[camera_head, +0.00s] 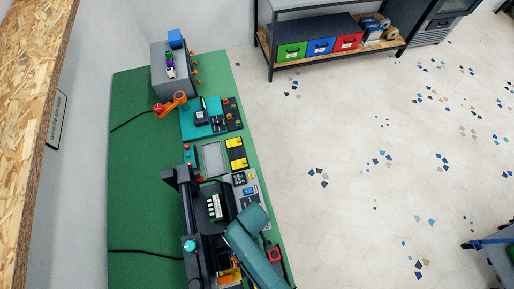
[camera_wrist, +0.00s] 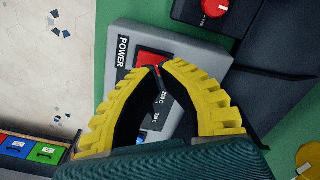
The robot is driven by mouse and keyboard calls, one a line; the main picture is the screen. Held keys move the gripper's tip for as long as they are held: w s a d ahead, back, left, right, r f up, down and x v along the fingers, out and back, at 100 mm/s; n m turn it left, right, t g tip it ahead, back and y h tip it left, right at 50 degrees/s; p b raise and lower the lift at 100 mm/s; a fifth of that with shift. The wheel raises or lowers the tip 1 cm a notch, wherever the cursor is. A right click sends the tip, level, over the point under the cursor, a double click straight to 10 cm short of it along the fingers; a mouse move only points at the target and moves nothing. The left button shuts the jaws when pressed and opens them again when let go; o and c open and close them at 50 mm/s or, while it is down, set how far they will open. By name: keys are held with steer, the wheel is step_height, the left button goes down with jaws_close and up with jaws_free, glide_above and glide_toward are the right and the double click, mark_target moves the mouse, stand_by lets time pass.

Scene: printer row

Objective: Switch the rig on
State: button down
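A grey box marked POWER (camera_wrist: 122,85) with a red rocker switch (camera_wrist: 148,60) fills the middle of the wrist view. My gripper (camera_wrist: 156,69) has two yellow ribbed fingers, with their tips close together over the lower edge of the red switch. It looks shut, with nothing held between the fingers. The tips partly cover the switch, so I cannot tell contact or its position. Temperature labels show on the box between the fingers. In the head view my teal arm reaches over the near end of the bench and the switch cannot be made out.
A red knob (camera_wrist: 215,6) sits on a dark unit beside the box. The green bench (camera_head: 140,200) carries a black printer frame (camera_head: 185,180), a yellow-marked panel (camera_head: 236,153), a teal tray (camera_head: 190,125) and an orange arm-like item (camera_head: 172,103).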

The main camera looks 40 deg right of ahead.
steer(key=shift+f+b, duration=0.75)
steer(key=shift+f, duration=0.35)
stand_by(0.3)
step_height(320, 180, up, 7)
steer(key=p, duration=0.7)
steer(key=shift+r+p, duration=0.1)
steer(key=shift+p, duration=0.25)
